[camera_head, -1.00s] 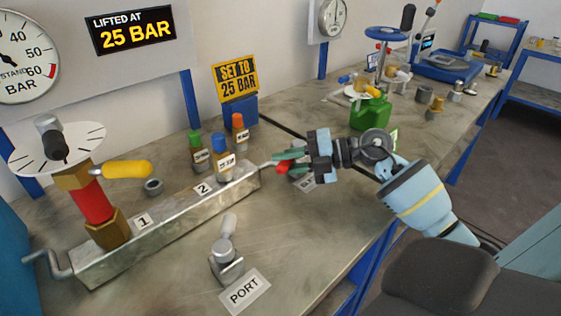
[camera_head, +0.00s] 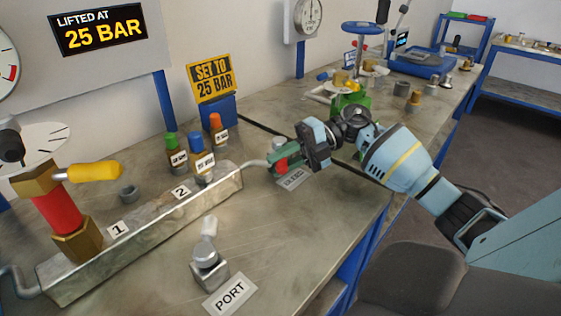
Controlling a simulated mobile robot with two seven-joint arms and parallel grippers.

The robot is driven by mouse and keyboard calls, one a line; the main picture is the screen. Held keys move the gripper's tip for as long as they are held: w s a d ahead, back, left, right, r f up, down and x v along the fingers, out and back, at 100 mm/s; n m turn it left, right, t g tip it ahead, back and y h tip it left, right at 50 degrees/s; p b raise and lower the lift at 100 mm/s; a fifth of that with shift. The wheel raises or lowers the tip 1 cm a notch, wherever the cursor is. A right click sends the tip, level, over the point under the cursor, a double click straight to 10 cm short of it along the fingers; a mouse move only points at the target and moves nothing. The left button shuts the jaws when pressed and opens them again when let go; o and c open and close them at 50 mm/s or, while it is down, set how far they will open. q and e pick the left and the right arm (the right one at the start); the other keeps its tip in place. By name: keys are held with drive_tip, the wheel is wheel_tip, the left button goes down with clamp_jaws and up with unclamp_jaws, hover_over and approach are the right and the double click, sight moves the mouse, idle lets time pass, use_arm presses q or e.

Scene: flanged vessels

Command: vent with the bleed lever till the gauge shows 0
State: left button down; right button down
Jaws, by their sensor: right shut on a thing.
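My right gripper (camera_head: 284,161) is at the far right end of the steel manifold block (camera_head: 150,230). It is shut on the red-handled bleed lever (camera_head: 279,166), just above the BLEED label (camera_head: 292,179). The fingers hide much of the lever, so its angle is hard to tell. The large gauge (camera_head: 6,66) is cut off by the left picture edge. Only a slice of white face with some red shows, and its needle and reading are out of view. My left gripper is not in view.
A red and brass valve (camera_head: 58,212) with a yellow handle (camera_head: 94,172) stands on the block's left part. The PORT fitting (camera_head: 208,262) is in front. A green can (camera_head: 350,104) stands beyond my gripper.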

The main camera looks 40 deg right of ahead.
drive_tip(key=c, duration=1.2)
unclamp_jaws()
drive_tip(key=b+v, duration=0.1)
drive_tip(key=v, duration=0.6)
drive_tip(key=shift+s+d+r, duration=0.1)
drive_tip(key=shift+d, duration=0.25)
drive_tip(key=shift+c, duration=0.5)
